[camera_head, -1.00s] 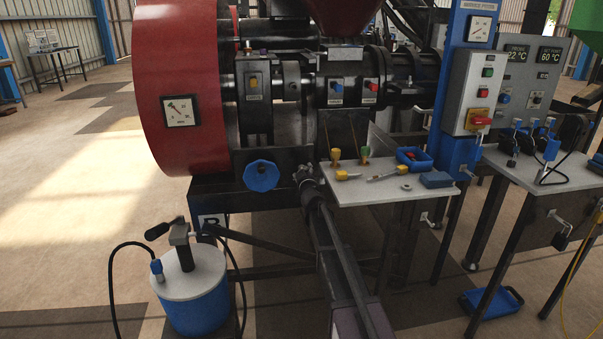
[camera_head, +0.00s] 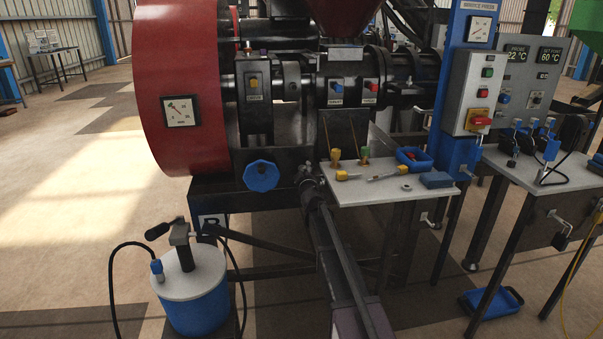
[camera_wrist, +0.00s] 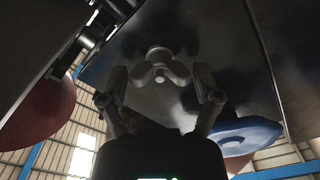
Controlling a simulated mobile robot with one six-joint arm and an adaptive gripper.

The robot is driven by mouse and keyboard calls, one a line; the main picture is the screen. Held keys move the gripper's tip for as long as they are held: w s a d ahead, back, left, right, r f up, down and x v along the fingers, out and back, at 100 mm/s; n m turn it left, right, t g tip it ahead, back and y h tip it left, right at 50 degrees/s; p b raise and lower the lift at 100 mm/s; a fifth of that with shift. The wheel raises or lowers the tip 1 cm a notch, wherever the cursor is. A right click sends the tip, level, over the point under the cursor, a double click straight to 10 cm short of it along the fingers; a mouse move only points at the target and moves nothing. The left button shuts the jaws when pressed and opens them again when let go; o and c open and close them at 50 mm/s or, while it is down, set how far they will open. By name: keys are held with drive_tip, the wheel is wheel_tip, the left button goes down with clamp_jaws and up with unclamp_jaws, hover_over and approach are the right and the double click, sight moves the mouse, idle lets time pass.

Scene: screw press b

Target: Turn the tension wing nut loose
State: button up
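The wing nut (camera_wrist: 158,70) is a grey, rounded-lobed nut on the dark underside of the press in the wrist view. My gripper (camera_wrist: 161,88) has its two fingers spread, one on each side of the nut, with clear gaps to it. The fingers are empty. In the head view my gripper (camera_head: 307,178) is small and dark, under the press frame beside the work shelf. The wing nut cannot be made out in that view.
A blue handwheel (camera_head: 261,176) is just left of my gripper; it also shows in the wrist view (camera_wrist: 245,136). A shelf (camera_head: 345,193) with several tools and a blue tray (camera_head: 413,160) is close on the right. A blue canister (camera_head: 192,300) stands at lower left.

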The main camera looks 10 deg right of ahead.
drive_tip(key=shift+s, duration=0.1)
idle(0.4)
drive_tip(key=s, duration=1.2)
